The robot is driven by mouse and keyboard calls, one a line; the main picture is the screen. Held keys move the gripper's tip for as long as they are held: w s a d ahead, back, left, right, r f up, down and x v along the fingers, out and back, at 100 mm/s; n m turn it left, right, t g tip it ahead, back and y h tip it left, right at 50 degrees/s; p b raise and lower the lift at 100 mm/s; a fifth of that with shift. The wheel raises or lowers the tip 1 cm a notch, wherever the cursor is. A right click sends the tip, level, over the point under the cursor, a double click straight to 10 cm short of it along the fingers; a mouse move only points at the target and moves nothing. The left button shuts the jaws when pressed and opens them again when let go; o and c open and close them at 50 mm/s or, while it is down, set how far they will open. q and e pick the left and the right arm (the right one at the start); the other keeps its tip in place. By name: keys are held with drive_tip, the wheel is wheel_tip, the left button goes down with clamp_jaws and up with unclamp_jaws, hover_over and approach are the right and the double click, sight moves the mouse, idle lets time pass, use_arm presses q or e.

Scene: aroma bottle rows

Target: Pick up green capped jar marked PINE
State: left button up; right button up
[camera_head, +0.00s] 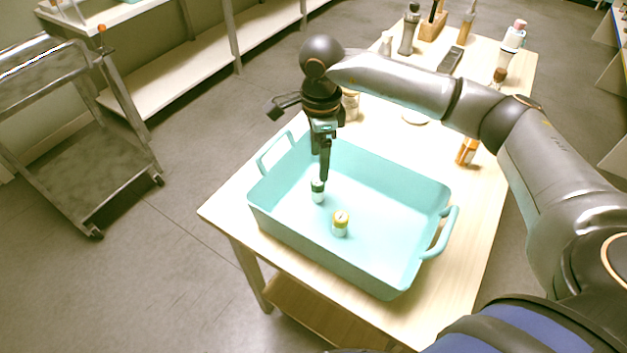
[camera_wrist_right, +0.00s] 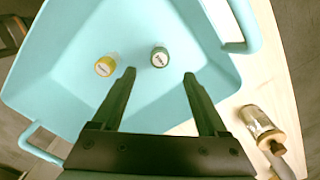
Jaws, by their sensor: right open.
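The green-capped jar (camera_head: 317,191) stands upright inside the teal bin (camera_head: 397,273), toward its left part. In the right wrist view the green cap (camera_wrist_right: 159,57) shows a pale label too small to read. My right gripper (camera_head: 324,176) is above the bin, its fingers pointing down close to the jar. In the right wrist view the fingers (camera_wrist_right: 160,75) are apart and empty, with the green cap just beyond and between the tips. A yellow-capped jar (camera_head: 340,222) stands in the bin nearby, and it also shows in the right wrist view (camera_wrist_right: 105,66). My left gripper is not visible.
The bin stands on a light wooden table (camera_head: 222,206). An orange bottle (camera_head: 467,151) and a jar (camera_head: 350,104) stand outside the bin. Several bottles and a wooden block (camera_head: 433,26) are at the far end. The bin's right half is empty.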

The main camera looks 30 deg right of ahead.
sight(318, 181)
wheel_tip(318, 181, down, 10)
drive_tip(key=shift+a+f+p, duration=0.1)
drive_tip(key=shift+p, duration=0.45)
clamp_jaws()
idle(0.4)
